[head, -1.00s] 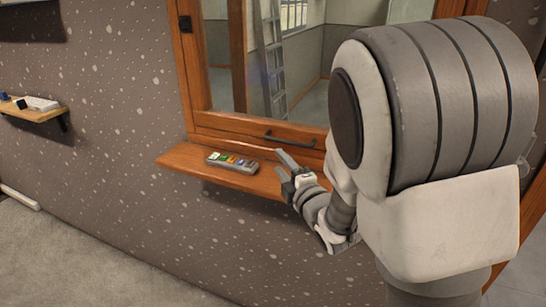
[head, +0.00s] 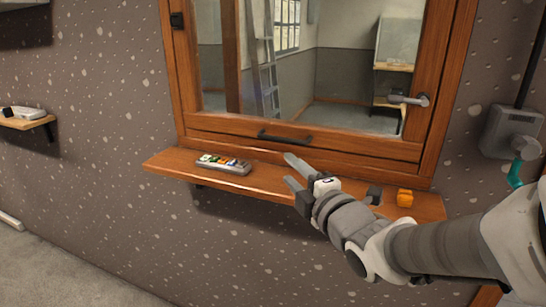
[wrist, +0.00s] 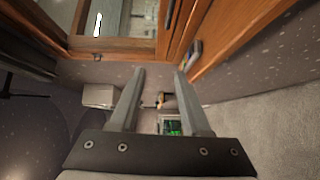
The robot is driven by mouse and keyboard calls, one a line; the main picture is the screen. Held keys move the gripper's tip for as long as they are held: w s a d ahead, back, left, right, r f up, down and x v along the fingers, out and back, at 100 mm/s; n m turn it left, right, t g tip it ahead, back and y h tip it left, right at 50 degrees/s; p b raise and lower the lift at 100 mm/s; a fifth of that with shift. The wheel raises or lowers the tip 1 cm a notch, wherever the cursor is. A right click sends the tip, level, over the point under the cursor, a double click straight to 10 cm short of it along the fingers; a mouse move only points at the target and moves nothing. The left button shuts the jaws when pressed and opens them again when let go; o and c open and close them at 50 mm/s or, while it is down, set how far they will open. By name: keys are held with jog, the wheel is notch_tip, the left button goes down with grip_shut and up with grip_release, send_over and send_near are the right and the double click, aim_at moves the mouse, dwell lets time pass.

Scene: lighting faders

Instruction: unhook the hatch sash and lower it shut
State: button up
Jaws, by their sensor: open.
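The hatch has a wooden frame (head: 440,110) and panes that show a room behind. Its lower wooden rail (head: 225,131) carries a black bar handle (head: 285,138) and lies just above the ledge (head: 165,165). A silver lever (head: 410,99) sits at the right side of the frame, and a small black fitting (head: 177,20) at the upper left. I cannot tell which of these is the sash hook. My gripper (head: 291,172) is open and empty over the ledge, below the handle and apart from it. In the wrist view its two fingers (wrist: 158,85) have nothing between them.
On the ledge lie a grey fader panel (head: 223,164), an orange block (head: 405,198) and a dark block (head: 374,195). A grey wall box (head: 512,132) with a teal piece hangs at the right. A small shelf (head: 28,123) is at the left.

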jog(key=shift+b+v, duration=1.9)
jog(key=shift+v, duration=0.15)
jog(key=s+d+m+g+h+p, duration=0.5)
jog(key=d+m, duration=0.3)
jog(key=m, duration=0.4)
jog(key=s+d+f+m+g+h+p, duration=0.1)
jog(key=s+m+g+p, duration=0.3)
jog(key=s+m, duration=0.6)
jog(key=s+f+g+h, duration=0.1)
jog(key=s, duration=0.1)
jog(key=shift+s+d+m+g+h, duration=0.2)
jog(key=shift+s+m+g+h, duration=0.1)
jog(key=shift+m, duration=0.1)
jog(key=shift+f, duration=0.1)
